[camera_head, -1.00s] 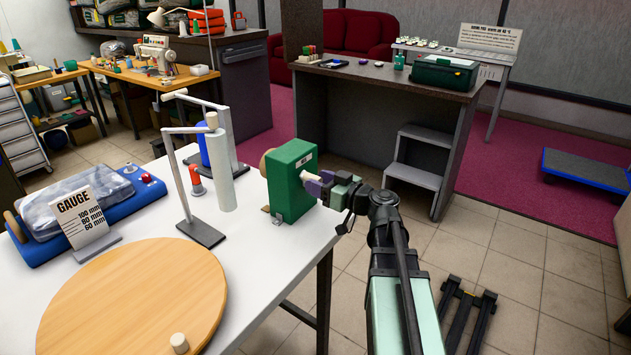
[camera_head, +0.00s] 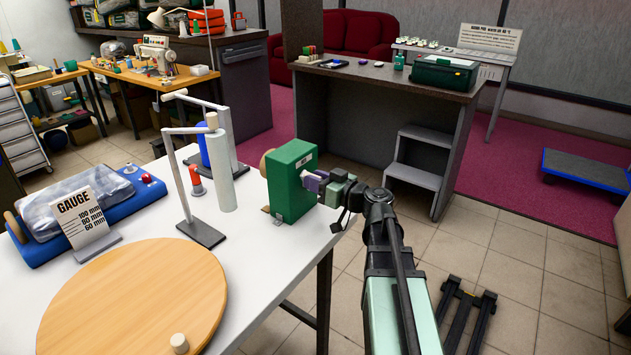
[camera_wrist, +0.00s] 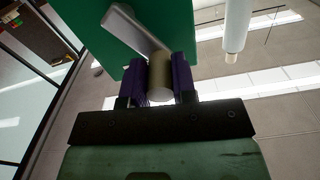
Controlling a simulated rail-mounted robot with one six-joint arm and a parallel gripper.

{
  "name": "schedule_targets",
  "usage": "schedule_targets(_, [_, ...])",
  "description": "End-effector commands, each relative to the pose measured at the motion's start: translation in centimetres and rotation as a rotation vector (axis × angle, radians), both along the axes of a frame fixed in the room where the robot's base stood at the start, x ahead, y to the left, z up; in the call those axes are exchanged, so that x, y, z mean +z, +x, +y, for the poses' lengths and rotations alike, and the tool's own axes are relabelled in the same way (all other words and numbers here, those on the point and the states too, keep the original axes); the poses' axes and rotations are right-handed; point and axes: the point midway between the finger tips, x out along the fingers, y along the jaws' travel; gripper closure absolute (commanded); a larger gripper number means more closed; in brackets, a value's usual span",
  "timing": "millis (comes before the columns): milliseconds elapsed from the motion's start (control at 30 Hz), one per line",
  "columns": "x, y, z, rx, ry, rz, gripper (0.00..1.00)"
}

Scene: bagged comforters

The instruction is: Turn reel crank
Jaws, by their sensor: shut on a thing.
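A green reel box (camera_head: 291,180) stands near the right edge of the white table, with a pale label on its face. In the wrist view, a grey crank arm (camera_wrist: 132,35) runs down across the green face (camera_wrist: 91,27) to a tan cylindrical crank handle (camera_wrist: 160,76). My gripper (camera_head: 318,182) is at the right side of the box. It is shut on the handle, with a purple finger pad on each side of it in the wrist view (camera_wrist: 160,82). In the head view my fingers mostly hide the crank.
A white roll on a grey stand (camera_head: 219,172) is left of the box. A round wooden disc (camera_head: 135,295), a gauge card (camera_head: 80,216) and a blue machine with a bagged bundle (camera_head: 70,205) share the white table (camera_head: 268,262).

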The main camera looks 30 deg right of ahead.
Motion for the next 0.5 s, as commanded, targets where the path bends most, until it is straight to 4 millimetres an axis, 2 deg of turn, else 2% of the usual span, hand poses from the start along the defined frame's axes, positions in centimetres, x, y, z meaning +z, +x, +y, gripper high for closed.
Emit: schedule_targets(500, [0.6,0.8,-1.4,-0.001,0.282,0.153,0.98])
